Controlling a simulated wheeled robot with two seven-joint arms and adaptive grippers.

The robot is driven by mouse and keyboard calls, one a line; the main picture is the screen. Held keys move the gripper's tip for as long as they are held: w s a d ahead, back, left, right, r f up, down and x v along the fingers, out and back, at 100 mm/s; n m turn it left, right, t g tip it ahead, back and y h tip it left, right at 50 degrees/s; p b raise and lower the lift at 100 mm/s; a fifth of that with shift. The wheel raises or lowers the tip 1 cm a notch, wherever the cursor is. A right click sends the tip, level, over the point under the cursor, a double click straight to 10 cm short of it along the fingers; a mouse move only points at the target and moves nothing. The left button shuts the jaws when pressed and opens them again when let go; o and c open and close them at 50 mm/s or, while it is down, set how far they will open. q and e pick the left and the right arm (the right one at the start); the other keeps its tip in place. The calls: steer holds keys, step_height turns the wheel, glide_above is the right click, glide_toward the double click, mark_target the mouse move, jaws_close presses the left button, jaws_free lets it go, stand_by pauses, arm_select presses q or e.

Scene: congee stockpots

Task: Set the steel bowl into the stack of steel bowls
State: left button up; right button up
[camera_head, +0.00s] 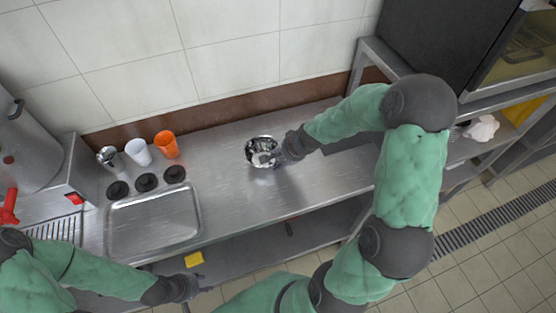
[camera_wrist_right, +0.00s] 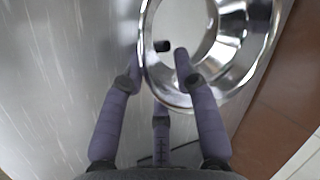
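A shiny steel bowl (camera_head: 261,147) shows at the middle of the steel counter in the head view. It fills the upper right of the right wrist view (camera_wrist_right: 240,55). My right gripper (camera_head: 283,156) is at its right side. In the wrist view its fingers (camera_wrist_right: 165,60) reach over the near rim and the thumb passes under it, so it appears shut on the rim. I cannot tell whether the bowl touches the counter. No separate stack of bowls can be made out. My left gripper (camera_head: 190,288) is by the counter's front edge, small and unclear.
A shallow steel tray (camera_head: 198,218) lies on the counter (camera_head: 300,195). Behind it are several black discs (camera_head: 146,182), a steel cup (camera_head: 108,157), a white cup (camera_head: 138,152) and an orange cup (camera_head: 166,145). A yellow block (camera_head: 194,259) is on the lower shelf.

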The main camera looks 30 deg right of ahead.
steer(key=shift+r, duration=0.1)
steer(key=shift+r, duration=0.25)
steer(key=w+a+r+p+v, duration=0.1)
steer(key=w+p+v, duration=0.1)
steer(key=p+v, duration=0.95)
steer(key=f+p, duration=0.1)
steer(key=f, duration=0.3)
steer(key=w+f+p, duration=0.1)
steer(key=f, duration=0.2)
steer(key=shift+a+p, duration=0.15)
steer(key=shift+p, duration=0.15)
steer(key=shift+b+x, duration=1.1)
steer(key=shift+x, duration=1.8)
steer(key=shift+s+a, duration=0.1)
steer(key=shift+a, duration=0.05)
